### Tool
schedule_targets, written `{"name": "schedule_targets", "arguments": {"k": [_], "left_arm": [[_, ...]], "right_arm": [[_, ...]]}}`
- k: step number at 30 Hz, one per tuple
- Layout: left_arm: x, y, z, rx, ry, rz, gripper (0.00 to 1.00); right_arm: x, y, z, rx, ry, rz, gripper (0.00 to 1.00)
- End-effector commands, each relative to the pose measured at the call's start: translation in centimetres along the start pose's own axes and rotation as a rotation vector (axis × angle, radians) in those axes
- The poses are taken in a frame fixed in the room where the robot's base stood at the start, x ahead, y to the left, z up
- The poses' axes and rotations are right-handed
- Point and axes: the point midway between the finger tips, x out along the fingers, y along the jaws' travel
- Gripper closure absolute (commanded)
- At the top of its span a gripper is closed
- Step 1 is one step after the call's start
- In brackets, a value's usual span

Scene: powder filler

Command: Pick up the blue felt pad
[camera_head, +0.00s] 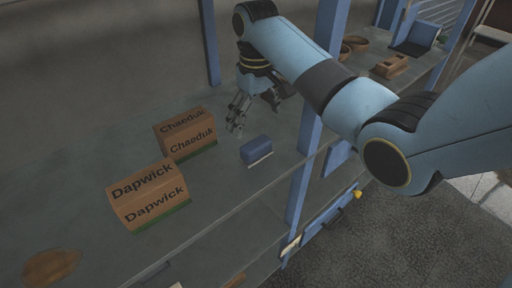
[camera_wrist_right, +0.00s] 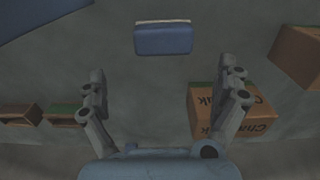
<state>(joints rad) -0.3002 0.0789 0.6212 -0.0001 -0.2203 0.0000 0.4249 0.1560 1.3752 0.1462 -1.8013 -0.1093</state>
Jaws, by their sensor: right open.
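The blue felt pad (camera_head: 256,150) is a small dark blue block with a pale lower edge. It lies on the grey shelf near its front edge, right of the Chaeduk box. In the right wrist view the pad (camera_wrist_right: 163,39) is at the top middle, beyond the fingertips. My right gripper (camera_head: 238,128) points down over the shelf, behind and left of the pad, apart from it. In the wrist view its two fingers (camera_wrist_right: 162,82) are spread wide with nothing between them. My left gripper is not in view.
A brown Chaeduk box (camera_head: 186,134) stands just left of my right gripper. A brown Dapwick box (camera_head: 148,195) stands nearer. A blue upright post (camera_head: 308,160) rises at the shelf's front edge, right of the pad. A round brown item (camera_head: 50,267) lies at lower left.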

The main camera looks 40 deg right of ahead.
Motion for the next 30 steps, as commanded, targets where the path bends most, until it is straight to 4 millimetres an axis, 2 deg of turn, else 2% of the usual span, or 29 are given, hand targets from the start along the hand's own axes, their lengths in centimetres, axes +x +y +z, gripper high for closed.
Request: {"name": "schedule_targets", "arguments": {"k": [3,6,11,16,20,29,30], "left_arm": [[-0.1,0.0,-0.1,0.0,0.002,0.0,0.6],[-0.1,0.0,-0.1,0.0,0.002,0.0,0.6],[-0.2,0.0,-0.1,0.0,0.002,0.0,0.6],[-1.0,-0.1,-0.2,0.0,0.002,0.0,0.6],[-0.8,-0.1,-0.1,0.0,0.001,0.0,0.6],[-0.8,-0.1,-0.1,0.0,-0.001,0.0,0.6],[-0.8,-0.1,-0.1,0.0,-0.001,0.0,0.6]], "right_arm": [[2.2,-0.1,0.2,0.0,-0.005,-0.002,0.0],[3.6,-0.1,0.1,0.0,-0.004,-0.001,0.0],[4.8,-0.2,0.2,0.0,-0.002,0.0,0.0],[7.3,-0.6,0.8,0.0,-0.006,-0.001,0.0],[9.2,-0.6,0.7,0.0,-0.003,-0.001,0.0],[9.7,-0.6,0.7,0.0,0.0,0.0,0.0],[9.7,-0.6,0.7,0.0,0.0,0.0,0.05]]}}
